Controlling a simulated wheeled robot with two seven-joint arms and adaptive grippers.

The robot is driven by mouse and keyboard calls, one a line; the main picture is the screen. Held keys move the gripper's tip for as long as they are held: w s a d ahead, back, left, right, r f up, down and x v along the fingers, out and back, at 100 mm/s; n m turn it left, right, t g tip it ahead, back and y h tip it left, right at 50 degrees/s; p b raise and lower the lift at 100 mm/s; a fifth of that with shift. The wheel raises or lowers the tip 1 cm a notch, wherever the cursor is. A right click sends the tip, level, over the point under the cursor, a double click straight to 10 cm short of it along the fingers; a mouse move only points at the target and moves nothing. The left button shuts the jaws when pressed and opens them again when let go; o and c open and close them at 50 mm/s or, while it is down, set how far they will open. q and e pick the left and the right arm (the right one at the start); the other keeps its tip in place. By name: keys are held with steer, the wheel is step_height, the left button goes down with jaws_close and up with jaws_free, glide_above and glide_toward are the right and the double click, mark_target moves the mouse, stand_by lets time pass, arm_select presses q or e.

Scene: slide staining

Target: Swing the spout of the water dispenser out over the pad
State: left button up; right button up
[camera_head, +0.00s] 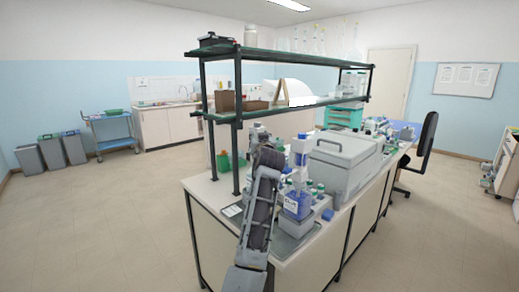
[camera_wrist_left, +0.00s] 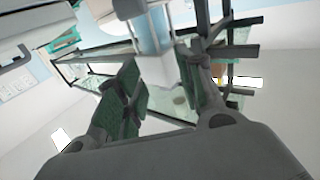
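The spout and the pad cannot be picked out clearly. My right gripper is out of view.
A grey lidded box (camera_head: 345,160) stands right of the dispenser, with small bottles in front. A dark-framed shelf (camera_head: 290,110) rises over the bench. A grey tray (camera_head: 290,242) lies at the near bench end. The floor left of the bench is clear.

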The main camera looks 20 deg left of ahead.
arm_select(q)
steer(key=shift+r, duration=1.95)
